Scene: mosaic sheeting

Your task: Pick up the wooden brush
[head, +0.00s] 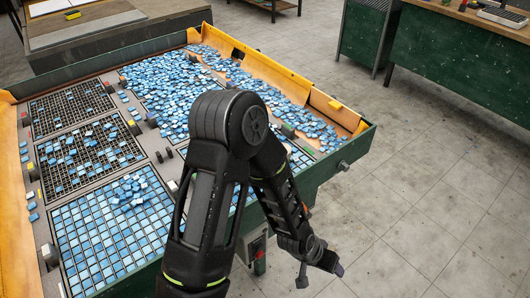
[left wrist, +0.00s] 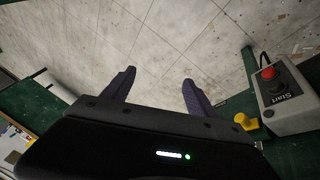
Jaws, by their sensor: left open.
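I cannot make out a wooden brush in either view. My left gripper (head: 318,268) hangs beyond the right side of the worktable, over the floor, with the arm bent at a high elbow. In the left wrist view its two dark fingers (left wrist: 156,76) stand apart with nothing between them, and only bare floor shows past them. My arm hides part of the table's near right side. My right gripper is in neither view.
The green-sided worktable (head: 340,158) holds loose blue tiles (head: 180,88) and tile grids (head: 110,235). A grey start box (left wrist: 288,105) with a red button sits close right of my left gripper, beside a yellow knob (left wrist: 246,121). Floor at right is clear; a green bench (head: 455,70) stands behind.

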